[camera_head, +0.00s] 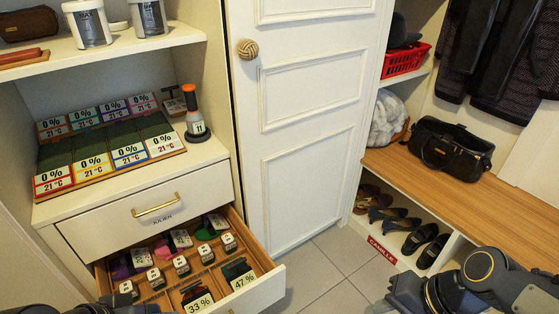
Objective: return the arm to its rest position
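My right arm (490,278) shows at the bottom right corner, with dark and pale grey links and a yellowish ring. It is in front of the low shoe cubbies. A dark part at its left end lies at the bottom edge, and I cannot make out fingers or anything held. At the bottom left edge, a dark part (72,308) beside the open drawer looks like mine. Its fingers are not clear.
An open drawer (262,292) with several labelled items sticks out at the lower left, below a closed drawer (150,212). A wooden bench (510,208) with a black bag (450,148) runs along the right, above shoes (425,241). Tiled floor (325,275) is clear between.

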